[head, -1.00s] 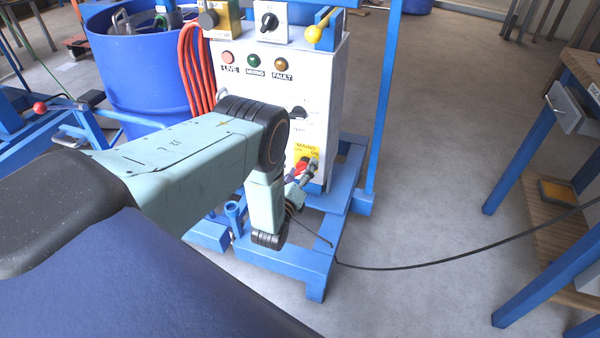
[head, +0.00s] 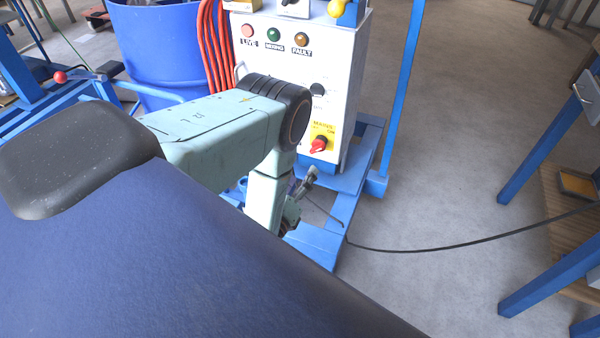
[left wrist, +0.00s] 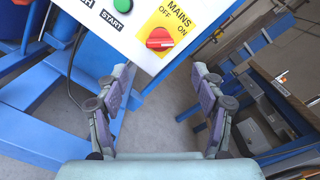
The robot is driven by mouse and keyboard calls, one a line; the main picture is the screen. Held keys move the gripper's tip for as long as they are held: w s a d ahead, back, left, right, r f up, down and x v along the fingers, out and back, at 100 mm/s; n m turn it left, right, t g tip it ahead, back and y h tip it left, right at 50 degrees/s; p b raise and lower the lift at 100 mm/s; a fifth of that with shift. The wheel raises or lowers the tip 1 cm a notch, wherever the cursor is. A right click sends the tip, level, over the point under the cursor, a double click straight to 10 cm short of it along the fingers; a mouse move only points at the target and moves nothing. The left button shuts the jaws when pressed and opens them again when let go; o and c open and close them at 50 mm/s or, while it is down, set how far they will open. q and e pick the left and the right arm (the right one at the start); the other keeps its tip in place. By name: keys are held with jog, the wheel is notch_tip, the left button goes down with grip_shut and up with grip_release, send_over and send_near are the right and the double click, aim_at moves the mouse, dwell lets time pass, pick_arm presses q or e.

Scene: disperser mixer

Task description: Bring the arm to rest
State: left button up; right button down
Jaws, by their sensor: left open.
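My left arm (head: 215,130) reaches in from the left in the head view and bends down in front of the white control box (head: 345,75). My left gripper (head: 300,190) hangs low beside the box, partly hidden behind its own forearm. In the left wrist view my left gripper (left wrist: 165,85) has its two fingers spread wide with nothing between them. The red mains switch (left wrist: 160,39) on its yellow plate lies beyond the fingertips, apart from them. The red switch also shows in the head view (head: 318,146), clear of the gripper. My right gripper is not in view.
A blue drum (head: 160,50) and red hoses (head: 213,50) stand left of the box. The box is on a blue frame (head: 375,165). A black cable (head: 450,247) crosses the floor. A blue-legged bench (head: 540,150) is at the right, with open floor between.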

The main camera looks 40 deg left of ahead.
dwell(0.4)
pick_arm(q)
jog(key=s+d+f+n+g+h, duration=0.1)
jog(key=s+d+f+n+g, duration=0.1)
jog(key=s+f+n+g, duration=0.45)
jog(key=s+d+f+n+g+h, duration=0.2)
jog(key=s+d+f+n+g, duration=0.15)
jog(key=s+f+n, duration=0.4)
jog(key=s+d+r+n+g+h, duration=0.1)
jog(key=s+d+r+n+g, duration=0.15)
jog(key=s+n, duration=0.3)
jog(key=s+d+r+n+g, duration=0.1)
jog(key=s+n+g, duration=0.25)
jog(key=s, duration=0.35)
notch_tip(320, 180, up, 6)
jog(key=s+d+n+g, duration=0.1)
jog(key=s+n, duration=0.1)
jog(key=s, duration=0.1)
jog(key=shift+d+r+h, duration=0.25)
jog(key=shift+d+h, duration=0.05)
